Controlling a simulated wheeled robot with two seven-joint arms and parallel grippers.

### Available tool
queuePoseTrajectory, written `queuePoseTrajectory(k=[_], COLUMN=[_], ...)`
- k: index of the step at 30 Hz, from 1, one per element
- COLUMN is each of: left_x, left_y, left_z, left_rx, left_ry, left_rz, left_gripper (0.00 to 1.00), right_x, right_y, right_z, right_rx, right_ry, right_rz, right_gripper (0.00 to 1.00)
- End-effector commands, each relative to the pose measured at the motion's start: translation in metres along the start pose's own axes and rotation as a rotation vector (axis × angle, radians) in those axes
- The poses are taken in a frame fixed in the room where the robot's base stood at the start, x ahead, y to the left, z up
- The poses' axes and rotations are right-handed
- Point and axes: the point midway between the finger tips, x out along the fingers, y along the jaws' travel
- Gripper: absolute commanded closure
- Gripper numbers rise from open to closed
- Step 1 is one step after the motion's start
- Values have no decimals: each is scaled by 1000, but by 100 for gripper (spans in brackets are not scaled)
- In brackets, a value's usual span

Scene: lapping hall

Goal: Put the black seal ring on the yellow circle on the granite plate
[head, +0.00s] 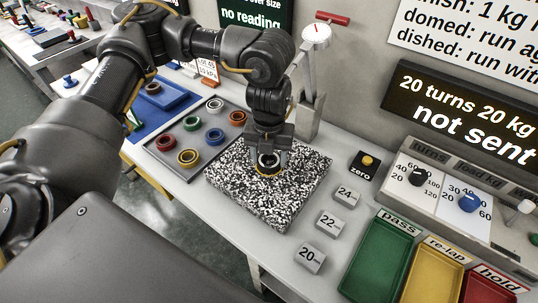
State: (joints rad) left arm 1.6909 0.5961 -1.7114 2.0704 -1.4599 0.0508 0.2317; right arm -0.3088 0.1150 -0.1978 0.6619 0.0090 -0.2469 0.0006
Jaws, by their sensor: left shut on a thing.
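The granite plate (244,201) is a black-and-white speckled slab on the pale bench. The black seal ring (267,164) is in the jaws of my left gripper (268,156), low over the upper middle of the plate. A thin bit of the yellow circle (264,175) shows just under the ring; most of it is hidden by the ring and gripper. I cannot tell whether the ring touches the plate. My right gripper is not in view.
A grey tray (172,148) with several coloured rings lies left of the plate. Blocks marked 24, 22 and 20 (309,257) stand right of it. Green (377,262), yellow and red trays lie at lower right. A pale lever post (309,113) stands behind the gripper.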

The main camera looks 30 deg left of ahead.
Motion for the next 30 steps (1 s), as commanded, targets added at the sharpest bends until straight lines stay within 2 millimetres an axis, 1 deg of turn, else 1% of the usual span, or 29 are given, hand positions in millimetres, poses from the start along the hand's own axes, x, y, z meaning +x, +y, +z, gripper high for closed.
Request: queuePoseTrajectory(k=[2,3,7,8,16,18,20,23,30], left_x=[4,3,3,3,1,-3,-9,-26,-77], left_y=[0,0,0,0,0,0,0,0,0], left_z=[0,0,0,0,0,0,1,1,1], left_rx=[0,0,0,0,0,0,0,1,0], left_ry=[1,1,0,0,0,-1,-4,-5,-6], left_rz=[0,0,0,0,0,0,-1,-2,-2], left_gripper=[72,42,25,23,23,23,23,23,23], right_x=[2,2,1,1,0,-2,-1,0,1], right_y=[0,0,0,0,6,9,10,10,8], right_z=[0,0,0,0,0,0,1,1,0], right_rx=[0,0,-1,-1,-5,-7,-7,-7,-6], right_ry=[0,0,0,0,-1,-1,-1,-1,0], right_rz=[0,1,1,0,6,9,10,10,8], right_gripper=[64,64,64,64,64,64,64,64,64])
